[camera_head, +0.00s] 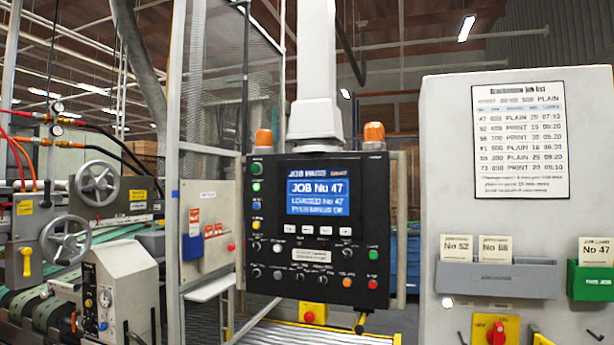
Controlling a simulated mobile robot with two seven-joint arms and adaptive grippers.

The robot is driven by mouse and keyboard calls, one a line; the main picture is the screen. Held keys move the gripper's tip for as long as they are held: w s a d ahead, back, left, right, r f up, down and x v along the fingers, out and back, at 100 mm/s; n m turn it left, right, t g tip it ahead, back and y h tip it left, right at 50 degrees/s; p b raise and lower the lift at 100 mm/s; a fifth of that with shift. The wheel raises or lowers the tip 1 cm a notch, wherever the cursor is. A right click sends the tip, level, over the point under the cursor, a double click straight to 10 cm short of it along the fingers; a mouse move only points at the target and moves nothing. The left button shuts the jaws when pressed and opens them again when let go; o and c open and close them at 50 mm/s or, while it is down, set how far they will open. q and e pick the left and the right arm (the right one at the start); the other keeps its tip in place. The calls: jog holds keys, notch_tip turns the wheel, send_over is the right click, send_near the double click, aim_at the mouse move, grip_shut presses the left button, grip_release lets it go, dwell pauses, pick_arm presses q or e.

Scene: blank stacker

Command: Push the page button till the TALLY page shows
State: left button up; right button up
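A black control panel (268,250) hangs from a white column in the middle of the head view. Its blue screen (318,197) reads "JOB No 47", with two smaller lines below that look like "LOADED No 47" and "PLUS MINUS OK". A row of small pale buttons (318,230) sits just under the screen; their labels are too small to read, so I cannot tell which is the page button. More coloured buttons and dark knobs fill the panel's left edge and lower part. Neither of my grippers shows in this view.
A white board (450,130) at right carries a job list (520,140), a grey card holder (495,278) and a green holder (592,285) with card No 47. A machine with handwheels (97,183) stands at left. Nothing blocks the panel's front.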

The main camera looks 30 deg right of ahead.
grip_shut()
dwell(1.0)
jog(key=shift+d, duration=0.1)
